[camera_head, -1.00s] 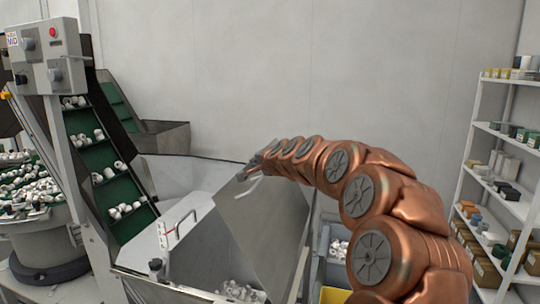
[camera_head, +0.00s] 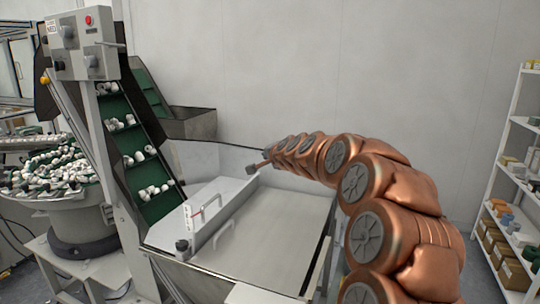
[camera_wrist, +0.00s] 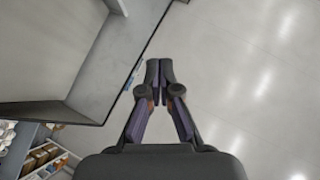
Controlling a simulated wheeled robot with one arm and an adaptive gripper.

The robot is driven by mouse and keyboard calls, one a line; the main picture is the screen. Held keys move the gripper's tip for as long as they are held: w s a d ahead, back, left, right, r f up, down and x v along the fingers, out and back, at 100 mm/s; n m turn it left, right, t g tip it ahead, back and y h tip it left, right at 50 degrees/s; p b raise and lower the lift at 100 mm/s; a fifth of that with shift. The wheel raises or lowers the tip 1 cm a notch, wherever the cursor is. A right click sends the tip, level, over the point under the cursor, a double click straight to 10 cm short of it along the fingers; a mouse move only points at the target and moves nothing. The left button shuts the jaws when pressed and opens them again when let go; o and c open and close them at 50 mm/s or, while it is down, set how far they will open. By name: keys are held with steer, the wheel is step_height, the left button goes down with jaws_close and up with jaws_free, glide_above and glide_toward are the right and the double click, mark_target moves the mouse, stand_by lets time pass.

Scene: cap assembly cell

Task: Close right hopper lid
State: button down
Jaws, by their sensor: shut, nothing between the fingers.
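The right hopper lid (camera_head: 270,235) is a flat grey metal panel. In the head view it lies flat across the right part of the hopper (camera_head: 205,278), and no caps show beneath it. My gripper (camera_head: 252,166) is beyond the lid's far left corner, at the end of my copper-coloured arm. I cannot tell from the head view whether it touches anything. In the wrist view my gripper (camera_wrist: 158,72) has its two fingertips together with nothing between them.
A green cleated conveyor (camera_head: 140,150) carrying white caps rises at the left, with a control box (camera_head: 85,42) above it. A round bowl (camera_head: 75,215) of caps stands at far left. Shelves (camera_head: 515,180) with boxes stand at right. The back wall behind my arm is bare.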

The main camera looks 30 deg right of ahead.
steer(key=shift+r, duration=0.1)
steer(key=s+a+r, duration=0.2)
steer(key=a+r, duration=0.1)
steer(key=r, duration=0.2)
steer(key=s+a+r, duration=0.3)
steer(key=r, duration=0.3)
steer(key=s+a+f+n+g+y, duration=0.3)
steer(key=s+a+f+n+g, duration=0.45)
steer(key=s+a+f, duration=0.9)
steer(key=s+f+n+g, duration=0.2)
steer(key=s+f, duration=0.2)
steer(key=s, duration=0.7)
steer(key=s+f+n+g, duration=0.3)
steer(key=s+f, duration=0.2)
steer(key=s, duration=0.5)
steer(key=s+f+n+g, duration=0.3)
steer(key=s+f, duration=0.2)
steer(key=s, duration=0.6)
steer(key=shift+s+a+h+p, duration=0.2)
steer(key=shift+s+h+p, duration=0.1)
steer(key=shift+s+h, duration=0.1)
steer(key=shift+w, duration=0.1)
